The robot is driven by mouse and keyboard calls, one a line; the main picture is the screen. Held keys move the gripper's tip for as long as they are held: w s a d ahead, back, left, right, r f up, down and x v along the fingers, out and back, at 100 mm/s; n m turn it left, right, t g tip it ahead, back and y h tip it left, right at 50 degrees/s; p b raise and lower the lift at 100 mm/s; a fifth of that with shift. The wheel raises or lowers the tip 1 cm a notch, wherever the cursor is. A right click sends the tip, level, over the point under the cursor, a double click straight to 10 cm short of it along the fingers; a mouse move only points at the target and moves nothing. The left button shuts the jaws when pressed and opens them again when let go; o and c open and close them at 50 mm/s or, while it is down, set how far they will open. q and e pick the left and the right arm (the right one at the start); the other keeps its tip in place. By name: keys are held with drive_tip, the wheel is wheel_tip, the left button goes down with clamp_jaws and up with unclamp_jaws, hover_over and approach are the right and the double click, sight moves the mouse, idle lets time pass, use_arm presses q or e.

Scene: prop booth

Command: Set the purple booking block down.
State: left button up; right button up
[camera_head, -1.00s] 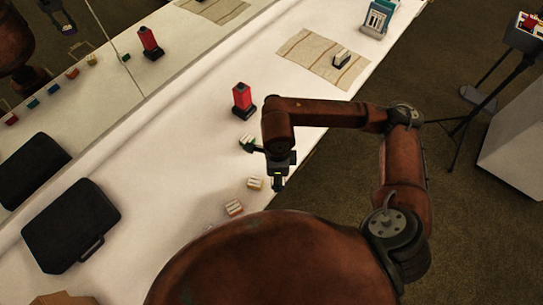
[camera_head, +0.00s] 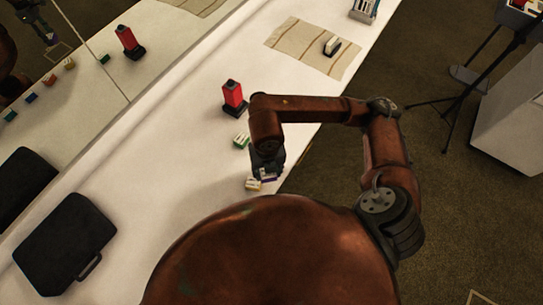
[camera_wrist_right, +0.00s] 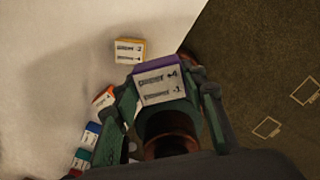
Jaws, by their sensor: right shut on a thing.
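My right gripper (camera_head: 267,170) is low over the white table near its front edge, beside the yellow block (camera_head: 253,184). It is shut on the purple booking block (camera_wrist_right: 160,85), which sits between the green fingers in the right wrist view. The block has a purple edge and a white printed face with "+4" and "-1". A bit of the purple block (camera_head: 268,177) shows under the gripper in the head view. I cannot tell whether it touches the table. My left gripper is not in view.
A green block (camera_head: 241,141) and a red-and-black object (camera_head: 233,96) stand behind the gripper. Orange (camera_wrist_right: 103,98) and blue (camera_wrist_right: 88,138) blocks lie left in the wrist view. A black case (camera_head: 65,245) lies left; a striped cloth (camera_head: 300,48) lies at the far end.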

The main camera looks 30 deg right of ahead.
drive_tip(key=w+d+f, duration=0.2)
drive_tip(key=w, duration=0.1)
drive_tip(key=w+d+f, duration=0.2)
drive_tip(key=w+f, duration=0.1)
drive_tip(key=w+d+f+b, duration=0.1)
drive_tip(key=w+f, duration=0.2)
drive_tip(key=shift+d, duration=0.4)
drive_tip(key=shift+w+f, duration=0.1)
drive_tip(key=shift+f, duration=0.05)
drive_tip(key=shift+w+d+f, duration=0.1)
drive_tip(key=shift+f, duration=0.8)
drive_tip(key=shift+w+d+f, duration=0.1)
drive_tip(key=shift+f, duration=0.8)
drive_tip(key=shift+f, duration=0.2)
drive_tip(key=o, duration=1.2)
drive_tip(key=shift+r, duration=0.1)
drive_tip(key=shift+c, duration=0.2)
wheel_tip(320, 180, up, 12)
drive_tip(key=shift+r+p, duration=0.15)
drive_tip(key=shift+p, duration=0.2)
